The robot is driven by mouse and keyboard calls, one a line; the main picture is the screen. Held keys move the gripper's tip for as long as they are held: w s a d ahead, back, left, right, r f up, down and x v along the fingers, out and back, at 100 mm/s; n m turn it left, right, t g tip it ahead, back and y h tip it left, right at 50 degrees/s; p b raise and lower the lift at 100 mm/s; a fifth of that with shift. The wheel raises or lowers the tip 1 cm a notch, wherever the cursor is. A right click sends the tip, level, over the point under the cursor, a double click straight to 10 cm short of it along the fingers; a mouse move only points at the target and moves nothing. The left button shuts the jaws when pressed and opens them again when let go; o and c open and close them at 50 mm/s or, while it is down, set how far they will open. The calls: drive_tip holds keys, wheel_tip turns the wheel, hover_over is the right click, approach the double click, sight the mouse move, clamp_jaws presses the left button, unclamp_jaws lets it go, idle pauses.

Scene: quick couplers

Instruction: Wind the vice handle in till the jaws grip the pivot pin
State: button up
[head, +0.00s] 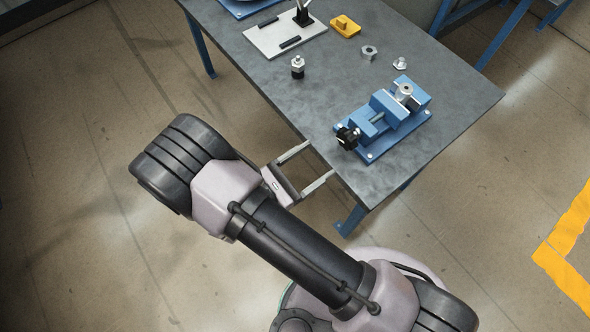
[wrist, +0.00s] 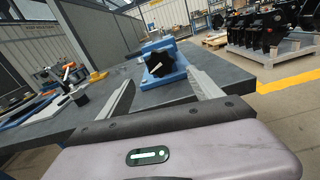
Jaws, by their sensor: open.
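The blue vice (head: 414,116) is fixed near the front right of the grey table. Its black star-shaped handle (head: 347,138) sticks out at the near-left end, and in the wrist view the handle (wrist: 158,69) faces me. A silver cylinder, apparently the pivot pin (head: 404,91), stands upright at the far end of the vice. I cannot tell whether the jaws touch it. My gripper (head: 320,159) is open and empty just off the table's edge, pointing towards the handle but apart from it. In the wrist view its two fingers lie either side of the handle.
On the grey table (head: 440,62) stand a silver and black fitting (head: 298,67), two loose metal nuts or fittings (head: 369,52), a yellow block (head: 345,27) and a white board (head: 268,42) with black strips. The table between the vice and the fitting is clear.

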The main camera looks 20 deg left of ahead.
drive_tip(key=v, duration=0.5)
drive_tip(key=shift+s+a, duration=0.25)
drive_tip(key=shift+s, duration=0.05)
drive_tip(key=d+r+m+g+y+b, duration=0.2)
drive_tip(key=d+r+m+g+y, duration=0.1)
drive_tip(key=d+r+m+g, duration=1.1)
drive_tip(key=s+d+r+m+t+y+b, duration=0.1)
drive_tip(key=r+m+y, duration=0.3)
drive_tip(key=m, duration=0.4)
drive_tip(key=s+d+r+m+t+y+b, duration=0.1)
drive_tip(key=s+d+r+m+t+y, duration=0.2)
drive_tip(key=m+y, duration=0.3)
drive_tip(key=r+m+t, duration=0.1)
drive_tip(key=m, duration=0.2)
drive_tip(key=shift+d+r+m+t, duration=0.3)
drive_tip(key=shift+d, duration=0.1)
